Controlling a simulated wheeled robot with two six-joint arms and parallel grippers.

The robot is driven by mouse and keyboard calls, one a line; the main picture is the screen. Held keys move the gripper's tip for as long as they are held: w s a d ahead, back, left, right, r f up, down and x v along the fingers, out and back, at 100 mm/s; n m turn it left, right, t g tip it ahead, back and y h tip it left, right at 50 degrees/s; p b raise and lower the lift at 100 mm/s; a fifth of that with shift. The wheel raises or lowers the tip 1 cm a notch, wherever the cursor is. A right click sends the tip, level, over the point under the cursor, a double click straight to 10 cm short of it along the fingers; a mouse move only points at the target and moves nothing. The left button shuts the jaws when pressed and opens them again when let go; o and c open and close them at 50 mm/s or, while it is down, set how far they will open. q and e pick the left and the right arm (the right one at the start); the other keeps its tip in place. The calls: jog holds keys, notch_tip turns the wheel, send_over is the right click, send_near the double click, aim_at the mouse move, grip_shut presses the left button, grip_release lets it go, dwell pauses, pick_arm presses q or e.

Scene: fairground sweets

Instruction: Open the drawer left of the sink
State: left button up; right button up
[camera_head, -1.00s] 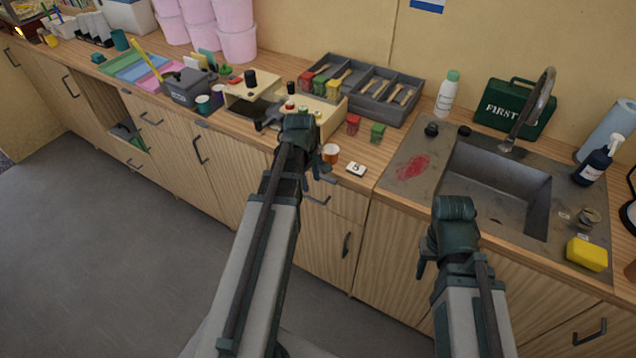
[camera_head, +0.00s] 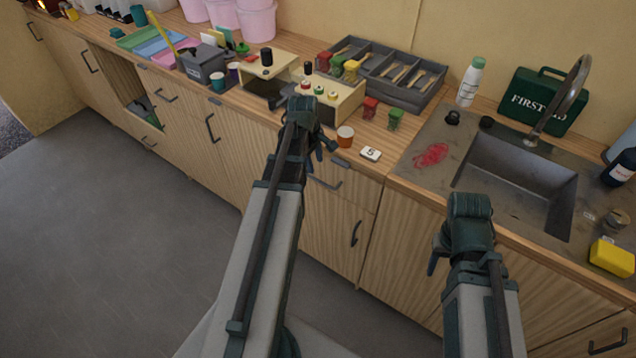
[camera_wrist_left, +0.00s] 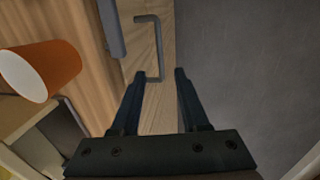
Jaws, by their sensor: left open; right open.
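The drawer left of the sink (camera_head: 515,185) has a wooden front (camera_head: 352,188) and looks flush with the cabinet, above a cupboard door. Its dark bar handle (camera_head: 327,184) is partly hidden by my left arm in the head view. In the left wrist view the whole handle (camera_wrist_left: 155,45) shows just beyond the fingertips. My left gripper (camera_head: 318,150) is open and empty at the counter's front edge, and its two fingers (camera_wrist_left: 160,76) point at the handle, apart from it. My right gripper (camera_head: 437,255) is open and empty in front of the sink cabinet.
The cup also shows close to my left gripper in the wrist view (camera_wrist_left: 58,68). Red and green jars (camera_head: 370,108) stand behind. The floor (camera_head: 130,230) is clear.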

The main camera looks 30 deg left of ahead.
pick_arm(q)
jog(key=f+b, duration=0.2)
jog(key=f, duration=0.1)
jog(key=w+f+b, duration=0.1)
jog(key=f+b, duration=0.4)
jog(key=f, duration=0.1)
jog(key=shift+w+d+b, duration=0.1)
jog(key=shift+w+b, duration=0.25)
jog(key=shift+b, duration=0.05)
jog(key=shift+r, duration=0.1)
grip_shut()
dwell(0.8)
